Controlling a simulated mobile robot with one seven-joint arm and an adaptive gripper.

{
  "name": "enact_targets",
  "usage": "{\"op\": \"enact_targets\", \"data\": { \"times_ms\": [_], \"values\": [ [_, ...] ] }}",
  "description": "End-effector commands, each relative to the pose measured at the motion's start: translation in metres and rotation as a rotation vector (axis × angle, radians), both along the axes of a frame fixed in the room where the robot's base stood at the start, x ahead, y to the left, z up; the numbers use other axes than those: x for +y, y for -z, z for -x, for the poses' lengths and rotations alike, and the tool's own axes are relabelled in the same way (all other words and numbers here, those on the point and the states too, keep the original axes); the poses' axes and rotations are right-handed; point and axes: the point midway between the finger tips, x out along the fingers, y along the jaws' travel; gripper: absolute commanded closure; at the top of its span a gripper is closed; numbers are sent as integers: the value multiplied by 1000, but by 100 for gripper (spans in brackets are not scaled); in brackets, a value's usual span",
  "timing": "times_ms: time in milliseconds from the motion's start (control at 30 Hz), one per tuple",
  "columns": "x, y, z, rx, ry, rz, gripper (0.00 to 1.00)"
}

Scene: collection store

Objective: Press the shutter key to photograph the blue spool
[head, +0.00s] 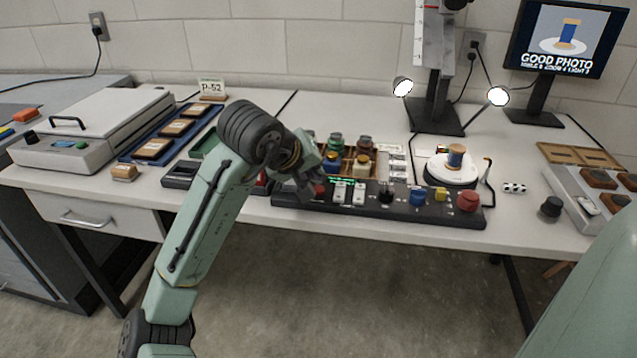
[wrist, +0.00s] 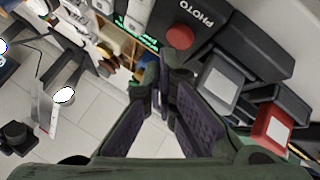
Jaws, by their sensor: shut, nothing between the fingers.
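The blue spool (head: 455,156) stands upright on a round white stage (head: 440,174) at the right of the table, under the copy stand. The shutter key (wrist: 181,37) is a round red button beside the word PHOTO on a dark console in the wrist view. My gripper (head: 311,191) is shut and empty, beside the key. In the wrist view its fingertips (wrist: 164,68) are just short of the key; contact cannot be seen. The monitor (head: 567,38) shows the spool and GOOD PHOTO.
Two lit lamps flank the stand (head: 435,115).

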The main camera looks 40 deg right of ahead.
Motion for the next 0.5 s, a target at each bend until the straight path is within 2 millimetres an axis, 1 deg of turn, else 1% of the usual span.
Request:
{"op": "enact_targets", "data": {
  "times_ms": [33,367,500],
  "values": [
    [0,-3,0,0,0,0,100],
    [0,-2,0,-1,-1,0,100],
    [0,-12,0,-1,-1,0,100]
  ]
}}
